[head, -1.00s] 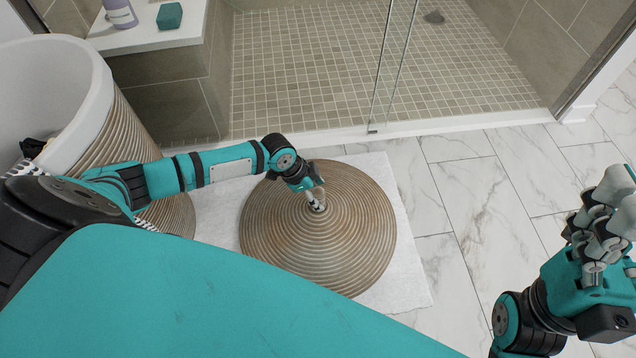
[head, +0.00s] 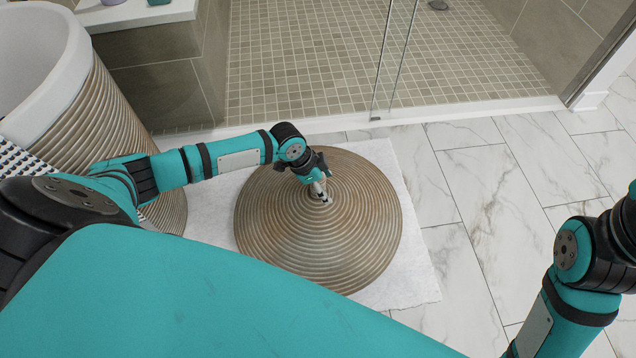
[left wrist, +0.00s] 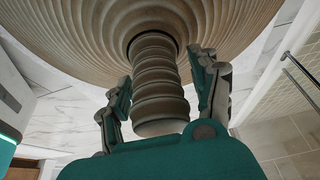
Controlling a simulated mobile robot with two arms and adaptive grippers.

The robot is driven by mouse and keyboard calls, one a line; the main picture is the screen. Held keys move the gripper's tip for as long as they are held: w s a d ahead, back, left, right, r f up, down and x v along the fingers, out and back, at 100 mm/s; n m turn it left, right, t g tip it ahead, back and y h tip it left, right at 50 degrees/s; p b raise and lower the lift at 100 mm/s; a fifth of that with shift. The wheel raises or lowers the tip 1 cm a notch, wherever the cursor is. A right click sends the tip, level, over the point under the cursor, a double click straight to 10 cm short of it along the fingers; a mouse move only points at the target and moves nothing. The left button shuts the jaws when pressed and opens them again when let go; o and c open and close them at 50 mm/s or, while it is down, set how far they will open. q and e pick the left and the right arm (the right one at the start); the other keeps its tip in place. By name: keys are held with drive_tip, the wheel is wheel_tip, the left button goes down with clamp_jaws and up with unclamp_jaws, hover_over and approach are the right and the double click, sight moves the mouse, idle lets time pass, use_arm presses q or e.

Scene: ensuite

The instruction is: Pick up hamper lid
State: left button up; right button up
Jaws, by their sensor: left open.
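The hamper lid (head: 310,245) is a large, round, brown ribbed cone. It lies on a white mat (head: 415,275), knob side up. My left gripper (head: 323,192) is over the lid's middle, pointing down. In the left wrist view the lid (left wrist: 70,35) fills the top, and its ribbed knob (left wrist: 158,95) stands between the two spread fingers of my left gripper (left wrist: 162,78). The fingers are open, one on each side of the knob; firm contact does not show. In the head view the gripper mostly hides the knob. My right gripper is out of view.
The open ribbed hamper (head: 110,125) stands at the left, with a patterned cloth (head: 22,165) by its rim. Behind is a tiled shower (head: 300,60) with a glass panel and a low white sill (head: 480,112). The marble floor (head: 490,190) right of the mat is clear.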

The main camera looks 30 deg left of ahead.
use_arm(q)
drive_tip(key=shift+s, duration=0.1)
clamp_jaws()
idle(0.3)
drive_tip(key=shift+r, duration=0.1)
